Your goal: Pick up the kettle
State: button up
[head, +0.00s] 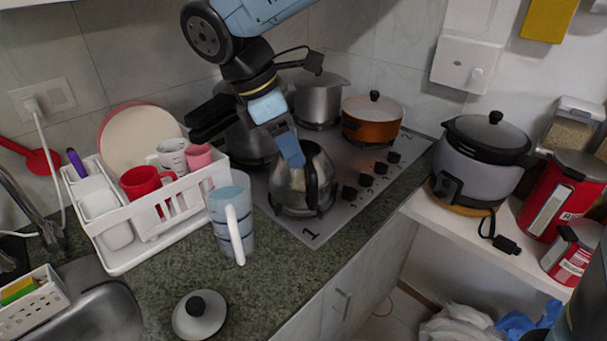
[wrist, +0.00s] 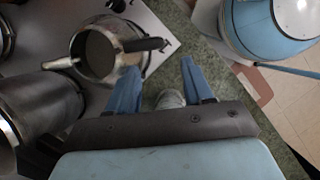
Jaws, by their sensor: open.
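The kettle (head: 294,190) is silver with a dark upright handle and stands on the stove's front burner. In the wrist view the kettle (wrist: 78,53) is at upper left, its top open and dark inside, spout to the left and black handle to the right. My gripper (head: 291,150) is above and in front of the kettle in the head view, overlapping its upper left. In the wrist view my gripper (wrist: 161,68) is open, its blue fingers apart with no handle between them. The left finger is near the kettle's handle side; the exact gap cannot be told.
A striped jug (head: 229,222) stands left of the kettle, beside a white dish rack (head: 122,262). A lid (head: 200,315) lies on the counter. A steel pot (head: 318,102) and an orange pot (head: 371,122) stand behind on the stove (head: 330,222).

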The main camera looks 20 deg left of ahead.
aim_at(316, 210)
jog(key=x, duration=1.3)
jog(key=shift+d+f, duration=0.15)
jog(key=shift+f, duration=0.05)
jog(key=shift+c, duration=0.2)
grip_shut()
dwell(0.3)
